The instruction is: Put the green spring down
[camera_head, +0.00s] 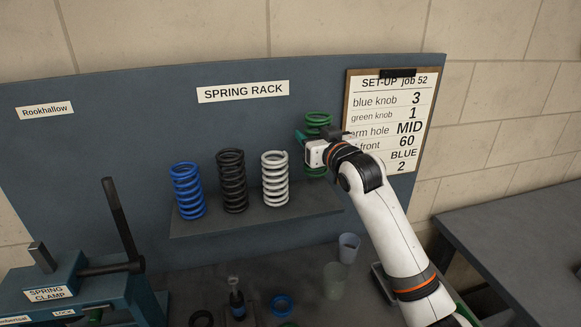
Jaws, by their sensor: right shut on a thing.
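The green spring (318,119) is upright at the right end of the spring rack shelf (250,222), in front of the clipboard's left edge. My right gripper (308,148) is shut on it around its middle and hides part of its coils. The top coils show above the gripper and a few coils show below it. The spring's foot is near the shelf's right end; I cannot tell whether it touches the shelf. My left gripper is not in view.
A blue spring (188,191), a black spring (232,181) and a white spring (275,179) stand on the shelf to the left. A spring clamp (70,285) is at the lower left. Cups (348,248), a screwdriver (237,298) and rings (281,306) are on the bench below.

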